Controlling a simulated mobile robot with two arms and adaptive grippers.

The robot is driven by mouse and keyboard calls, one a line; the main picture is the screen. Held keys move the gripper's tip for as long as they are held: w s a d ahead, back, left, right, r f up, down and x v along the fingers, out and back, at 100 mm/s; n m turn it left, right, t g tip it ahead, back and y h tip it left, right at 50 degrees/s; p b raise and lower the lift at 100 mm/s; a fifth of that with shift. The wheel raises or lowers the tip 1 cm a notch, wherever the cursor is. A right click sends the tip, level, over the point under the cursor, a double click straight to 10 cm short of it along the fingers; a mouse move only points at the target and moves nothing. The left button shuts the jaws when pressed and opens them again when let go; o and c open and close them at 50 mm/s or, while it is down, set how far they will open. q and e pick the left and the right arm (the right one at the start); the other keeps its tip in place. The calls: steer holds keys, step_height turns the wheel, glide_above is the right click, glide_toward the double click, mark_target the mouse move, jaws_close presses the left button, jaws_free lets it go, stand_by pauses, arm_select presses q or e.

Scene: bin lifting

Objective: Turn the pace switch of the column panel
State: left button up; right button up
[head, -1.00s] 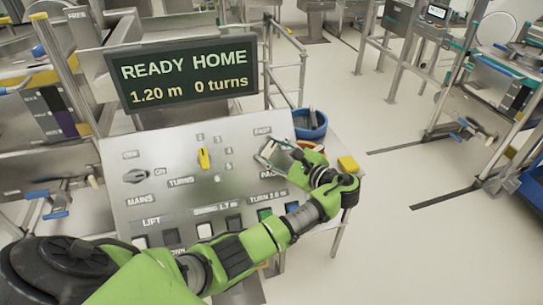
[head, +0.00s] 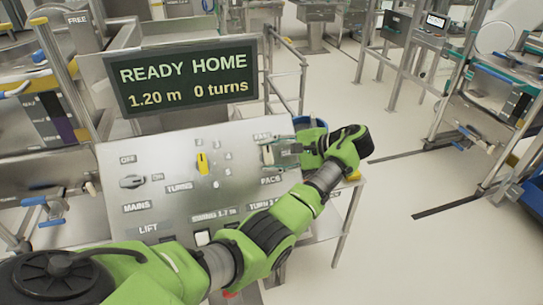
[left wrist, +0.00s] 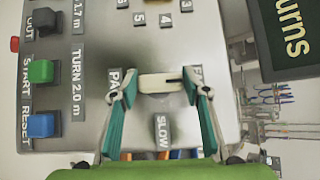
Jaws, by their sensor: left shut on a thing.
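The column panel (head: 150,205) is a sloped grey plate with labelled switches. The pace switch (left wrist: 160,82) is a pale bar knob, lying level in the left wrist view with a dark mark near its right end, on the side of the partly hidden FAST label. The SLOW label (left wrist: 162,132) is below it and the PACE label (left wrist: 114,82) is to the left. My left gripper (head: 268,153) is at the panel's upper right; in the left wrist view its fingers are shut on the knob's two ends. My right gripper is out of view.
A display (head: 185,80) reads READY HOME, 1.20 m, 0 turns. The yellow selector (head: 202,163) and the mains switch (head: 132,181) sit left of my gripper. Green (left wrist: 40,71) and blue (left wrist: 41,125) buttons are nearby.

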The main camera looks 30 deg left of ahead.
arm_select(q)
steer(key=shift+n+h, duration=0.3)
steer(key=o, duration=1.1)
steer(key=shift+d, duration=0.1)
steer(key=v, duration=1.1)
steer(key=shift+w+d+r, duration=0.15)
steer(key=shift+d, duration=0.2)
